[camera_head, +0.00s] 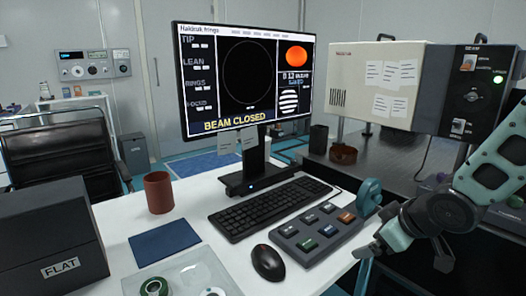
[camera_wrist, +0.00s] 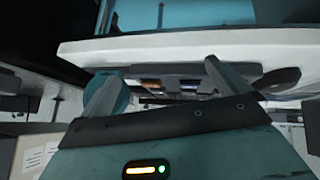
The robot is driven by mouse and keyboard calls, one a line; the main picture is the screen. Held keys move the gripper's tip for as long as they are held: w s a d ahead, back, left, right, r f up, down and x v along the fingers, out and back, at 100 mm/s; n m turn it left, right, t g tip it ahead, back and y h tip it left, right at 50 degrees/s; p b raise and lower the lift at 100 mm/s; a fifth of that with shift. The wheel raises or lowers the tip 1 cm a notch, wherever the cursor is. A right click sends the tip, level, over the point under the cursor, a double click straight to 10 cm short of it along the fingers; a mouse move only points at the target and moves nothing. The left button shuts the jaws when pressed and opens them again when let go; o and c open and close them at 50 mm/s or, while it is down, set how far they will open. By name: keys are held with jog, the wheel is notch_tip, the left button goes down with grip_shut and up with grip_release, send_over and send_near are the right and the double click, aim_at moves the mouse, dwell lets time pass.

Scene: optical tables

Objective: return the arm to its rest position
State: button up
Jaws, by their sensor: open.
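My arm reaches in from the right in the head view. My gripper (camera_head: 402,260) hangs beside the right edge of the white desk (camera_head: 320,262), close to the button pad (camera_head: 322,232). In the wrist view my gripper (camera_wrist: 158,88) has its two fingers spread wide, with nothing held between them. The desk edge (camera_wrist: 180,46) and the pad's coloured buttons show beyond the fingers. A teal rounded thing (camera_head: 368,196) stands at the pad's right end, near my gripper; whether they touch is unclear.
The desk holds a keyboard (camera_head: 270,205), a mouse (camera_head: 268,262), a brown cup (camera_head: 158,192), a black box (camera_head: 50,240) and a monitor (camera_head: 245,80) reading "BEAM CLOSED". A large beige instrument box (camera_head: 375,60) stands behind my arm on a dark table (camera_head: 400,160).

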jog(key=s+a+r+g+h, duration=0.15)
jog(key=s+a, duration=0.25)
jog(key=s, duration=0.5)
jog(key=s+a+r+g+p, duration=0.1)
jog(key=s+a+g, duration=0.2)
jog(key=s, duration=0.5)
jog(key=s+a+r+g+h, duration=0.1)
jog(key=s+a+r+g, duration=0.2)
jog(key=s, duration=0.6)
notch_tip(320, 180, up, 15)
jog(key=p, duration=1.6)
jog(key=shift+w+a+f+m, duration=0.15)
jog(key=shift+w+a+m, duration=0.15)
jog(key=shift+a, duration=0.15)
